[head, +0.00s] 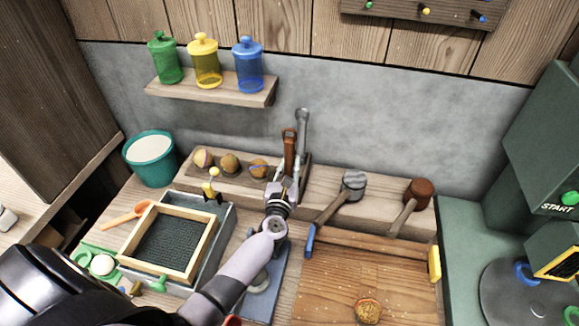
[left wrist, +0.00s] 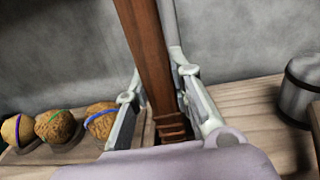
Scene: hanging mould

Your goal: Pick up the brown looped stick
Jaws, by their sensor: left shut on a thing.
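The brown looped stick (head: 289,149) stands upright at the right end of the wooden rack on the back ledge, its looped top showing. A grey metal tool (head: 302,130) stands right beside it. My left gripper (head: 290,175) reaches up to the stick and is shut on it. In the left wrist view, the stick (left wrist: 146,50) passes between the two fingers of my left gripper (left wrist: 160,98); its ridged lower part shows there. The stick's lowest end is hidden behind the gripper. My right gripper is not in view.
Several walnut-like balls (head: 229,163) sit left of the stick. A grey-headed mallet (head: 353,184) and a brown mallet (head: 419,193) lean on the ledge to the right. A framed mesh tray (head: 167,243) stands front left. A shelf with jars (head: 212,91) hangs above.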

